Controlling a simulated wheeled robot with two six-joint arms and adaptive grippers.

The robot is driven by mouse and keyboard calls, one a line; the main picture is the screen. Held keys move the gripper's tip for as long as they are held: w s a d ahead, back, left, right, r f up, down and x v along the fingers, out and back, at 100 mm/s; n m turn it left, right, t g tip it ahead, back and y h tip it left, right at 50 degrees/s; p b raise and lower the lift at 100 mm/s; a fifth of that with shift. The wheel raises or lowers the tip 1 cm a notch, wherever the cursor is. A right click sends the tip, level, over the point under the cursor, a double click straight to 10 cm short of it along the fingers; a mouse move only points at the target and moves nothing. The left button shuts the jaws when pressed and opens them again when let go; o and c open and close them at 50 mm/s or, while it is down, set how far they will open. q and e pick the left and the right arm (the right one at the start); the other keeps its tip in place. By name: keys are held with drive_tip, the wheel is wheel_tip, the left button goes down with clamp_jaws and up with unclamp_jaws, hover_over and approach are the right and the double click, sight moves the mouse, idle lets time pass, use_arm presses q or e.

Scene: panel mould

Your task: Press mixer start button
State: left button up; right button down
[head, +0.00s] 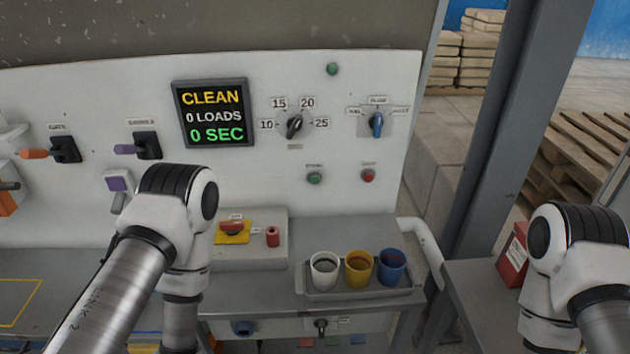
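A white control panel (240,180) fills the left and middle of the head view. A small green button (315,178) is on its lower right part, under a label too blurred to read surely. A red button (368,176) is to its right. A green round lamp or button (332,69) is near the panel's top. A display (211,113) reads CLEAN, 0 LOADS, 0 SEC. My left arm stands in front of the panel's left half and my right arm is at the right edge. Neither gripper shows, and neither visible arm part touches the buttons.
A dial (295,125) and a blue knob (376,124) sit above the buttons. A tray (350,296) with white, yellow and blue cups stands on the ledge below. A grey post (495,130) stands right of the panel.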

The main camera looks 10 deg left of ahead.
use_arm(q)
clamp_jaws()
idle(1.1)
